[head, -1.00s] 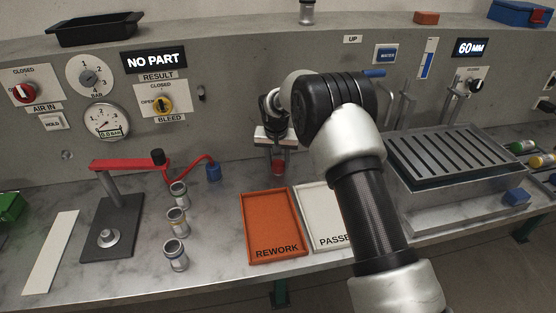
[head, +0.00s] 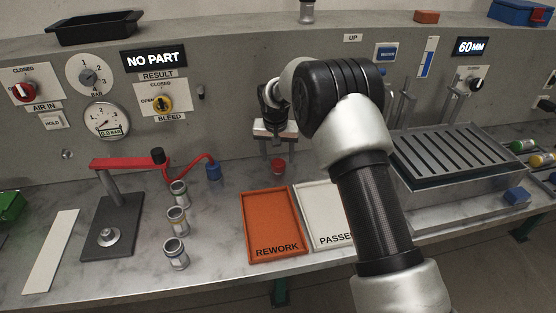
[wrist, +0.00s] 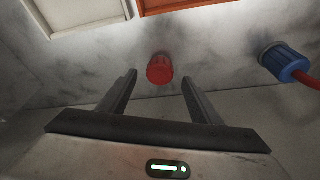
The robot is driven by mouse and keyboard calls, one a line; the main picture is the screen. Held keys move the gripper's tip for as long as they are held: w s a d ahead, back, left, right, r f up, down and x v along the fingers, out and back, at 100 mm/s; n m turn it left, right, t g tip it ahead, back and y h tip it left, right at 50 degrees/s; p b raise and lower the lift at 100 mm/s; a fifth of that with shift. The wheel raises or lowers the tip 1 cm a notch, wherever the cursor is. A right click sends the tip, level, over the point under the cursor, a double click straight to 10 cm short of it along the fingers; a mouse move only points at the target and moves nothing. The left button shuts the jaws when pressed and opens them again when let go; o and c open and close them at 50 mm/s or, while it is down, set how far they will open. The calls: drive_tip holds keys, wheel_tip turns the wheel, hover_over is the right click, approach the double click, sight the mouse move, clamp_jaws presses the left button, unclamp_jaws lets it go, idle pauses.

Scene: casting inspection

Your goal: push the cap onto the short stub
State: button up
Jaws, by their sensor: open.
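A small red cap (head: 278,166) stands upright on the marble bench near the back wall, left of centre. The wrist view shows the cap (wrist: 160,68) ahead of and between my fingertips, with bench around it. My gripper (head: 278,153) is open and empty, pointing down just above the cap; its two fingers (wrist: 159,78) are spread and do not touch it. I cannot tell whether a stub is under the cap. Several grey cylindrical parts (head: 177,220) stand in a row further left, and a round metal piece (head: 108,237) sits on a dark plate (head: 125,215).
An orange REWORK tray (head: 272,225) and white PASSED tray (head: 318,215) lie in front of the cap. A blue hose connector (head: 213,171) on a red hose lies to its left. A slotted metal basin (head: 440,165) is at right. The control wall stands close behind.

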drive_tip(key=v, duration=1.4)
drive_tip(key=shift+r, duration=0.15)
drive_tip(key=s+d+r+t+p, duration=0.1)
drive_tip(key=s+d+r+p, duration=0.1)
drive_tip(key=s+d+r, duration=0.6)
drive_tip(key=s+d+r+p, duration=0.3)
drive_tip(key=s+d+r, duration=0.3)
drive_tip(key=r, duration=0.4)
drive_tip(key=s+d+p, duration=0.1)
drive_tip(key=s+d, duration=0.2)
drive_tip(key=s, duration=0.8)
drive_tip(key=s+d+r+t+p, duration=0.1)
drive_tip(key=s+d+p, duration=0.1)
drive_tip(key=s, duration=1)
drive_tip(key=shift+d+r+n, duration=0.15)
drive_tip(key=shift+d+n, duration=0.15)
drive_tip(key=shift+d, duration=0.3)
drive_tip(key=shift+a, duration=0.1)
